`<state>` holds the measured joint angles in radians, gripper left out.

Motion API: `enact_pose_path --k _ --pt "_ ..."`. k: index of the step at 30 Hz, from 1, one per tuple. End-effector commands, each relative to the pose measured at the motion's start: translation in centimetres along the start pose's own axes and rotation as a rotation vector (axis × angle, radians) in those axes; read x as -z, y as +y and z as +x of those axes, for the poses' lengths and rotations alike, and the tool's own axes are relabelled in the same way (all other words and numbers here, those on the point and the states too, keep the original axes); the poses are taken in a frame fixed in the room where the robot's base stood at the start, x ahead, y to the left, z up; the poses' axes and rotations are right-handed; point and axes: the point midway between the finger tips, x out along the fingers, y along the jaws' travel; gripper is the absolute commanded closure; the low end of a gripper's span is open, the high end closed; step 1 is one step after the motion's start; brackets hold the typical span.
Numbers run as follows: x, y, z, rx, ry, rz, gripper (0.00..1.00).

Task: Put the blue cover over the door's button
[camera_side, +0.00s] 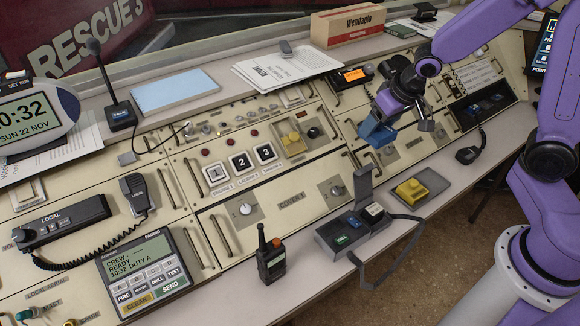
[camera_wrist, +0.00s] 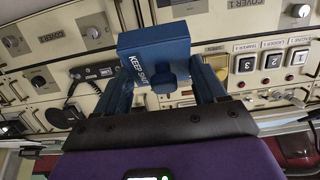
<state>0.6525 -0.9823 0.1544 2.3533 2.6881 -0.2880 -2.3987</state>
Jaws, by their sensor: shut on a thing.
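My gripper (camera_side: 392,116) is shut on the blue cover (camera_side: 375,132), held in the air in front of the right half of the sloping console. In the wrist view the cover (camera_wrist: 155,56), a blue box shape with white lettering and a small knob, sits between the fingers of my gripper (camera_wrist: 165,80). Square buttons numbered 1 (camera_side: 215,173), 2 (camera_side: 240,162) and 3 (camera_side: 264,153) lie on the console, left of and apart from the cover. Button 3 also shows in the wrist view (camera_wrist: 246,64). I cannot tell which button is the door's.
A yellow block (camera_side: 293,140) sits on the panel and another (camera_side: 411,191) on a grey pad. A dark switch box (camera_side: 335,232) with an upright flap, a radio (camera_side: 271,258) and a strap stand on the front ledge. A desk microphone (camera_side: 120,115) rises at the back left.

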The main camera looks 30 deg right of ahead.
Motion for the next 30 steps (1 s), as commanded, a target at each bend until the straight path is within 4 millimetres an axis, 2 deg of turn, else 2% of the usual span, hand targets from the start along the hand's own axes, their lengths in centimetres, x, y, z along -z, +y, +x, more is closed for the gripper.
enact_pose_path --k 17,23,30 --pt "0.2 -0.3 -0.1 0.000 0.002 -0.001 0.59" --pt "1.5 -2.8 -1.2 0.003 0.005 -0.004 0.59" --pt "4.1 -7.9 -3.2 0.003 0.004 -0.004 0.59"
